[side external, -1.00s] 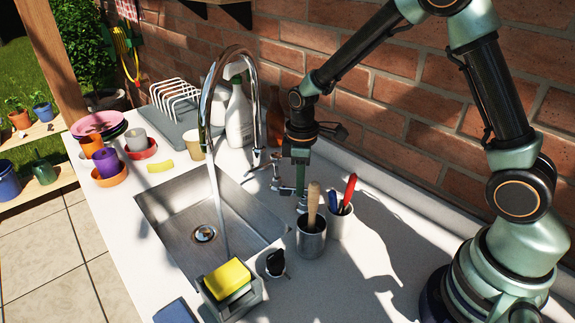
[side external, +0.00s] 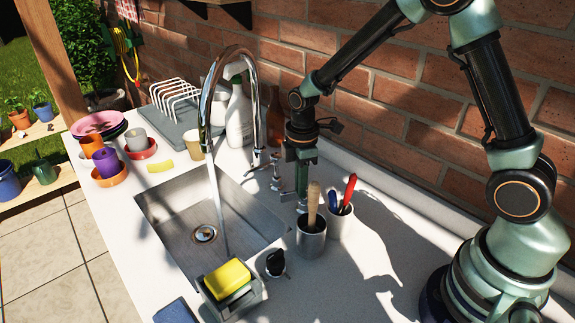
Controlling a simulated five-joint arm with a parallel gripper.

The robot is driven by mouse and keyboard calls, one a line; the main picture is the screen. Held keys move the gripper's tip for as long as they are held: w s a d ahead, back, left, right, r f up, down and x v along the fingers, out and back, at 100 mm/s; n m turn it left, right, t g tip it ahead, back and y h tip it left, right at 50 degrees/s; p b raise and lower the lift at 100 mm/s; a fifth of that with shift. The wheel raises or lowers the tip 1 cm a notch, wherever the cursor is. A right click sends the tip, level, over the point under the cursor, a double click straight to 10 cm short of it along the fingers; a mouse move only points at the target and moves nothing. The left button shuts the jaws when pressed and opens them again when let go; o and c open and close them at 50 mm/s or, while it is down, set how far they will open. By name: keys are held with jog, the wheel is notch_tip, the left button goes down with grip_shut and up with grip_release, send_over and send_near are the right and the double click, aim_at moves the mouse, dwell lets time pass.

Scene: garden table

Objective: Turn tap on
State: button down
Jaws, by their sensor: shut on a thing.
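The chrome gooseneck tap (side external: 203,105) arches over the steel sink (side external: 180,225). A thin stream of water (side external: 219,215) runs from its spout into the basin. The tap's chrome base and handle parts (side external: 275,178) stand behind the sink's right edge. My gripper (side external: 301,197) points down beside the tap base, shut on a tap handle (side external: 287,197). The contact is small and partly hidden by the fingers.
Two utensil holders (side external: 311,240) stand close in front of my gripper. A caddy with a yellow sponge (side external: 228,275) sits at the sink's front edge. A spray bottle (side external: 238,120) and dish rack (side external: 175,98) are behind the tap.

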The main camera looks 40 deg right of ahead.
jog(key=c, duration=0.9)
grip_release()
jog(key=shift+c, duration=0.2)
jog(key=shift+r, duration=0.15)
